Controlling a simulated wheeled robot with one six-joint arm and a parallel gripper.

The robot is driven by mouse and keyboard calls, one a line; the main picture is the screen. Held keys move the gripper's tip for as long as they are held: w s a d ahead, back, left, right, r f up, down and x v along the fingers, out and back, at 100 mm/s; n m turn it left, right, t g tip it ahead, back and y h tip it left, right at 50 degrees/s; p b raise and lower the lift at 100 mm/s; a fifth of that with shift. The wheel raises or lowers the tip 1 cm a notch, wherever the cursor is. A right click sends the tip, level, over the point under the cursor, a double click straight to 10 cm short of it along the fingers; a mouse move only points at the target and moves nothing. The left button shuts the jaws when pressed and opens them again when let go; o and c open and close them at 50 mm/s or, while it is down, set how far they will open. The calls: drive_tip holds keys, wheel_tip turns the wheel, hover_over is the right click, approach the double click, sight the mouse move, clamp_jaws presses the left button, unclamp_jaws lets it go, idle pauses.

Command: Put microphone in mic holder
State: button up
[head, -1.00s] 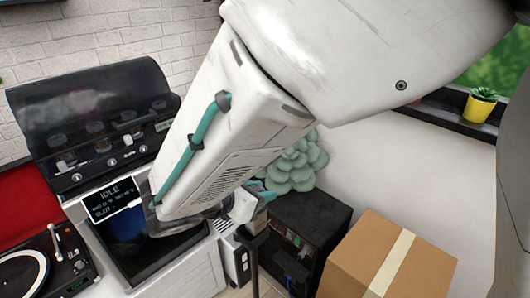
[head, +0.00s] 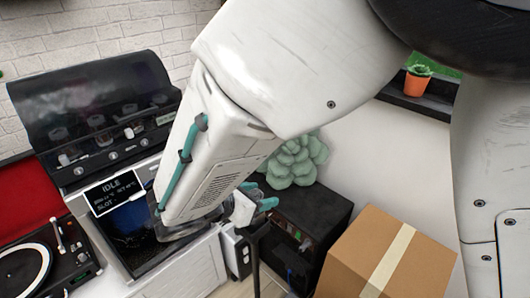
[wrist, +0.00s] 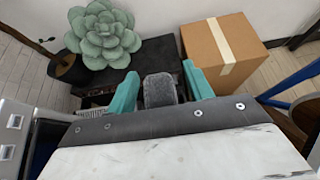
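My gripper (wrist: 162,90) has teal fingers spread apart in the wrist view. The gripper shows small in the head view (head: 262,203), beyond the forearm. A thin black upright post (head: 255,255) stands just below it there and may be the mic holder's stand. I cannot tell if they touch.
A cardboard box (head: 372,262) stands right of a black cabinet (head: 318,215). A large green succulent (head: 293,163) is behind the gripper. An open-lidded machine (head: 95,105) and a turntable (head: 30,272) are at left. An orange pot (head: 416,80) sits on the sill.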

drive_tip(key=shift+r, duration=0.25)
drive_tip(key=v, duration=1.1)
drive_tip(key=w+d+r+m+g+y, duration=0.1)
drive_tip(key=d+r+m+g, duration=0.4)
drive_tip(key=d, duration=0.6)
drive_tip(key=w+d+r+m+g, duration=0.1)
drive_tip(key=d+m+g, duration=0.1)
drive_tip(key=d+m, duration=0.7)
drive_tip(key=s+d+m+y, duration=0.3)
drive_tip(key=s+d+m, duration=0.3)
drive_tip(key=d, duration=0.2)
drive_tip(key=s+d+r+m+y, duration=0.1)
drive_tip(key=s+d+m+y, duration=0.3)
drive_tip(key=d, duration=0.5)
drive_tip(key=shift+s+r+m+g, duration=0.15)
drive_tip(key=shift+s+m+g, duration=0.15)
drive_tip(key=shift+s+m, duration=1.2)
drive_tip(key=shift+w+d+m, duration=0.1)
drive_tip(key=shift+w+m, duration=0.2)
